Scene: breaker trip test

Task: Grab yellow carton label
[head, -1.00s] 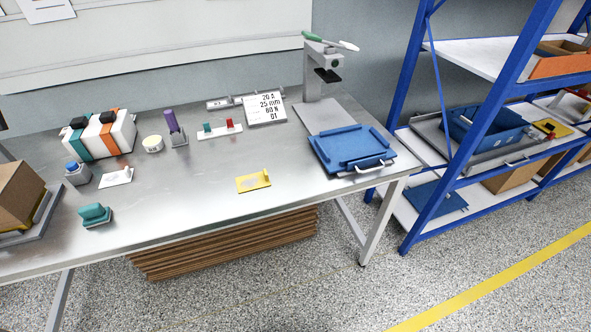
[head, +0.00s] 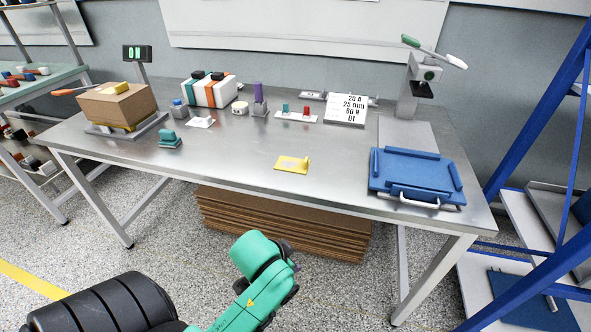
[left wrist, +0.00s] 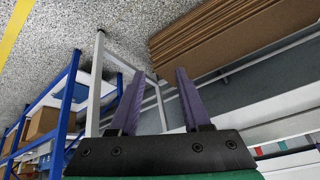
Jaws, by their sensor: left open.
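A flat yellow plate (head: 292,164) with a small upright tab lies on the steel table (head: 240,165), near its front edge. A brown carton (head: 117,106) sits on a grey stand at the table's left end, with a small yellow piece (head: 125,86) on top. Which yellow piece is the carton label I cannot tell. My left gripper (left wrist: 159,73) is open in the left wrist view, its purple fingers apart with nothing between them. A green arm link of mine shows low in the head view. My right gripper is not in view.
A blue tray (head: 416,174) lies at the table's right end, below a grey press (head: 410,85). Small fixtures and a sign (head: 346,109) line the back. Stacked brown boards (head: 285,220) are under the table. A blue-framed shelf (head: 560,130) stands right.

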